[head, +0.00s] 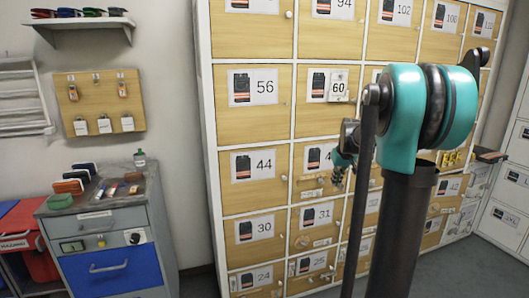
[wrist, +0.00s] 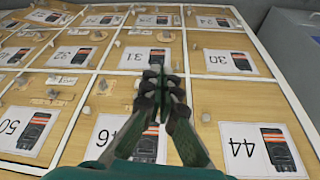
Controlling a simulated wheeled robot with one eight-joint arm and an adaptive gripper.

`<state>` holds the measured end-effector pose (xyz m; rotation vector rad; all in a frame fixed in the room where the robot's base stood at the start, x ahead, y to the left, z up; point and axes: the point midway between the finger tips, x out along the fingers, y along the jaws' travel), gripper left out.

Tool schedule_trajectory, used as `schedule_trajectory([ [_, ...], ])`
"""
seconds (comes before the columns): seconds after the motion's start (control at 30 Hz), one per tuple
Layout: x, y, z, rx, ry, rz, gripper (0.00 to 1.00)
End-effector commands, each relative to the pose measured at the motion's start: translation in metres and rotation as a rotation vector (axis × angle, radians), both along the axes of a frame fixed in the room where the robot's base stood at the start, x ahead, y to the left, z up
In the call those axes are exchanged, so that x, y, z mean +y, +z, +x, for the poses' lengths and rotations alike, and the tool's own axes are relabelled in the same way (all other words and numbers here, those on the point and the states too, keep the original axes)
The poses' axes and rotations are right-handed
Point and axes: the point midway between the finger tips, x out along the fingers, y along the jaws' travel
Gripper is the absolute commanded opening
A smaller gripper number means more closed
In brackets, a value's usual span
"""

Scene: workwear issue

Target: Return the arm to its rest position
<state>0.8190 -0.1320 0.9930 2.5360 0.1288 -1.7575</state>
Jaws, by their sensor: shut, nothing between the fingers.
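My gripper (head: 341,172) hangs in front of the wooden locker wall (head: 250,145), close to the door marked 46, and is partly hidden behind my own arm in the head view. In the wrist view my gripper (wrist: 155,78) has its dark fingertips together with nothing between them. The door marked 46 (wrist: 107,138) shows upside down behind the fingers, and the door marked 31 (wrist: 132,58) lies just beyond the tips. My arm is raised and bent, with its teal joint high at the right of the head view. I cannot tell whether the fingers touch a door.
A grey cabinet (head: 105,228) with a blue drawer and small items on top stands at the left, beside red bins (head: 22,235). A wooden key board (head: 98,103) and a shelf (head: 83,22) hang above. White lockers (head: 510,185) stand at the right. Grey floor shows at lower right.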

Motion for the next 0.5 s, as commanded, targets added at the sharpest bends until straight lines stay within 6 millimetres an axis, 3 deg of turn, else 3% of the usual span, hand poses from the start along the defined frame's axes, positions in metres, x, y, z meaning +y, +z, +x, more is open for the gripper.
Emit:
schedule_trajectory([
  [0.03,0.012,-0.009,-0.023,0.0,-0.003,-0.001,0.0],
  [0.2,0.043,-0.041,-0.098,-0.001,-0.027,-0.001,0.0],
  [0.5,0.08,-0.111,-0.239,-0.005,-0.07,-0.001,0.0],
])
